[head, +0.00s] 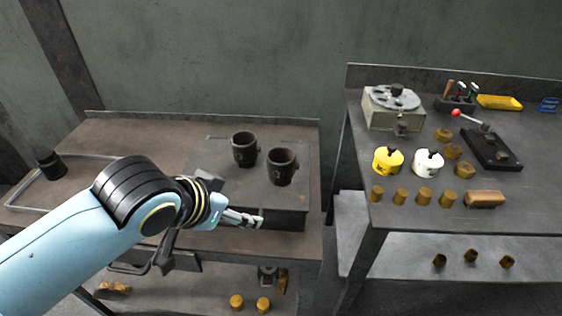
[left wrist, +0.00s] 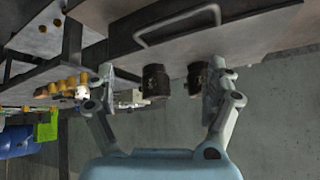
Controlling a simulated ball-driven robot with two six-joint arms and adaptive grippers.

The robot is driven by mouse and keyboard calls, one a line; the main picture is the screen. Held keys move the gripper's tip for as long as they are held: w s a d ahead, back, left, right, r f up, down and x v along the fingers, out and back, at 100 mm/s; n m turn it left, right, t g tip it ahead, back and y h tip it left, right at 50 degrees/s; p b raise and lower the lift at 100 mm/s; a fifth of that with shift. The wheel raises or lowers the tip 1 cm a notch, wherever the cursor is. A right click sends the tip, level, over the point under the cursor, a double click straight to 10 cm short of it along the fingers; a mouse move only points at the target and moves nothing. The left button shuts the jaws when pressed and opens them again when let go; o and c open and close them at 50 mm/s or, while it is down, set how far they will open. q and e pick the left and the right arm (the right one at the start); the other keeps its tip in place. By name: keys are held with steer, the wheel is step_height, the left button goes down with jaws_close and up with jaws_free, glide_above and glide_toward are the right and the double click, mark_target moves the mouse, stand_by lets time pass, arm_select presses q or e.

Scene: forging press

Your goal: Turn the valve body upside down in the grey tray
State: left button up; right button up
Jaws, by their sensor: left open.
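Two dark cup-shaped metal bodies, a left one (head: 244,150) and a right one (head: 281,167), stand upright with open tops on a flat grey plate (head: 225,182) on the left bench. A smaller dark body (head: 50,164) stands at the far left by a grey-rimmed frame or tray (head: 30,191). I cannot tell which is the valve body. My left gripper (head: 250,219) is open and empty, in front of the cups near the bench's front edge. In the left wrist view, one dark cup (left wrist: 155,82) shows between the fingers, apart from them; another (left wrist: 197,78) is partly hidden by a finger.
The right bench (head: 400,212) holds a grey machine (head: 392,107), yellow (head: 388,161) and white (head: 428,162) pots, several brass pieces and a black lever device (head: 490,149). A gap separates the benches. A shelf below the left bench holds brass pieces (head: 236,301).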

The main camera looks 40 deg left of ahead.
arm_select(q)
steer(key=w+r+t, duration=0.3)
steer(key=w+t, duration=0.3)
steer(key=w, duration=0.1)
steer(key=p, duration=0.1)
glide_toward(287, 154)
steer(key=shift+w+d+f+h, duration=0.1)
steer(key=shift+w+f+h, duration=0.15)
steer(key=shift+w, duration=0.3)
steer(key=shift+w+f+h, duration=0.15)
steer(key=shift+w+f, duration=0.1)
steer(key=shift+w, duration=0.25)
steer(key=x, duration=0.1)
steer(key=p+x, duration=0.1)
steer(key=x, duration=0.2)
steer(key=shift+w+a, duration=0.15)
steer(key=shift+a, duration=0.25)
steer(key=shift+w+f, duration=0.25)
steer(key=shift+w, duration=0.15)
arm_select(e)
steer(key=r, duration=0.1)
steer(key=w+d+r, duration=0.1)
steer(key=shift+r, duration=0.35)
arm_select(q)
steer(key=shift+s, duration=0.1)
steer(key=shift+c, duration=0.2)
arm_select(e)
steer(key=shift+s, duration=0.1)
